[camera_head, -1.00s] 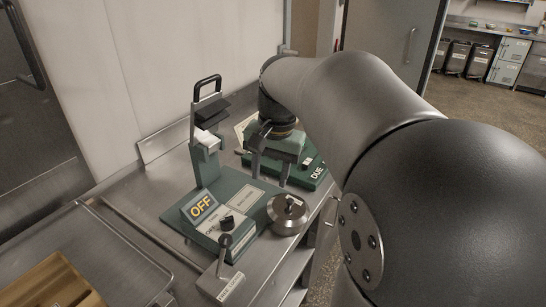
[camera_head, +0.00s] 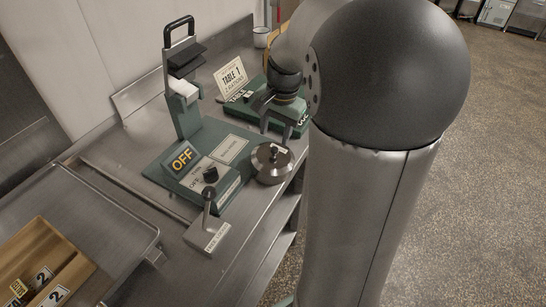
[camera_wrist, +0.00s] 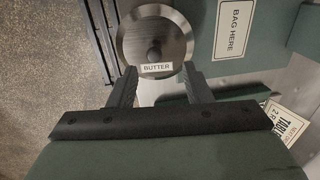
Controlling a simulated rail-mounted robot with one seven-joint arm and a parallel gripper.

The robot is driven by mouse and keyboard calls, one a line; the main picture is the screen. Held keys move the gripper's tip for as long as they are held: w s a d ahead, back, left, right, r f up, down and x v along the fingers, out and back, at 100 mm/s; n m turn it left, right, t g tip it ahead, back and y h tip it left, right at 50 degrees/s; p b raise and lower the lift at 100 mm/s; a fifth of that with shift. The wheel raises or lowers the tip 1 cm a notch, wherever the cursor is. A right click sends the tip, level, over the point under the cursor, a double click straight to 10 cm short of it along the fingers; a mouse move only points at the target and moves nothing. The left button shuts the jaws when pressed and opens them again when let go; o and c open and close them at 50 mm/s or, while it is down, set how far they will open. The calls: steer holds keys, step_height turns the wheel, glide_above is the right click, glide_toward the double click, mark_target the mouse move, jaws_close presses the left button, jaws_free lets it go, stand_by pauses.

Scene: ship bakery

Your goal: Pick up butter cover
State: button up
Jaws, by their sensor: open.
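The butter cover is a round, shiny steel lid (camera_head: 271,163) with a dark knob. It sits at the right end of the green base, near the counter's edge. In the wrist view the lid (camera_wrist: 172,30) carries a BUTTER label below its knob.
A green stand with an upright press (camera_head: 185,95), an OFF sign (camera_head: 183,158) and a lever (camera_head: 208,210) stands left of the lid. A wooden tray (camera_head: 60,245) lies front left. Open floor is right.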

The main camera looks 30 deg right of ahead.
mark_target(275, 149)
step_height(275, 149, down, 5)
steer(key=shift+s+f+p, duration=0.1)
steer(key=shift+f+p, duration=0.05)
steer(key=shift+p, duration=0.25)
jaws_close()
